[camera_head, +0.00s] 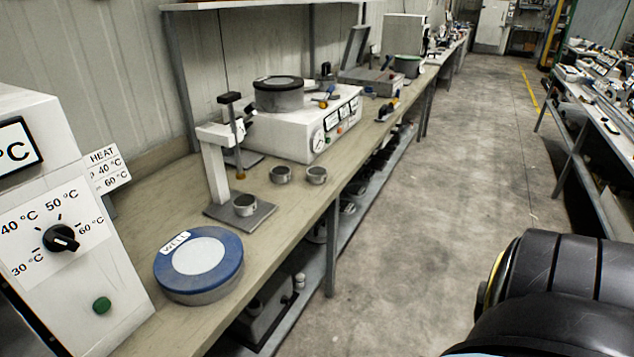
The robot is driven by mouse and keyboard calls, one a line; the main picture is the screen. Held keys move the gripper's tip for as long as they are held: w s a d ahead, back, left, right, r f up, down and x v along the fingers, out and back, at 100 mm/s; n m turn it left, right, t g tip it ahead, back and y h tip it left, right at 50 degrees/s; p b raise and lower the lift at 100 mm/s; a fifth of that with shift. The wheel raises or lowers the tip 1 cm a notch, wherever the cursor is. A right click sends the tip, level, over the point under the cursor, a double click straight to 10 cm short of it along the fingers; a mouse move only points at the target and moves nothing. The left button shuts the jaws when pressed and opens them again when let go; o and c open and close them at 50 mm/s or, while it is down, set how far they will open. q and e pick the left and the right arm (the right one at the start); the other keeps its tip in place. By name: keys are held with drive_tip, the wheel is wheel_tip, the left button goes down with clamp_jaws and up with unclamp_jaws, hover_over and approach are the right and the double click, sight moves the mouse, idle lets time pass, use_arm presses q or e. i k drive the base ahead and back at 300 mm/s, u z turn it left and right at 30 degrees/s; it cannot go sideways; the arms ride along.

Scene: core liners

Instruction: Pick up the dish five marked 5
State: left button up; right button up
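Several small round grey metal dishes are on the bench, and no marking 5 can be read on any of them. One dish (280,174) and another dish (316,175) stand side by side on the bench top in front of the white control box. A third dish (245,205) sits on the dark base plate of a white stand. I cannot tell which of them is dish five. Neither of my grippers is in view. Only a black rounded part, likely of my own arm, shows at the lower right.
The white stand (215,165) rises beside the dishes. A blue-rimmed round pot labelled WELL (198,262) is at the near edge. A white heater panel (60,225) fills the left. A white box (305,130) carries a grey pot (279,97). The aisle floor (440,190) is clear.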

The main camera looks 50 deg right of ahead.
sight(244, 204)
drive_tip(key=z, duration=0.55)
drive_tip(key=k, duration=1.25)
drive_tip(key=z, duration=0.55)
drive_tip(key=i, duration=1.45)
drive_tip(key=u, duration=0.3)
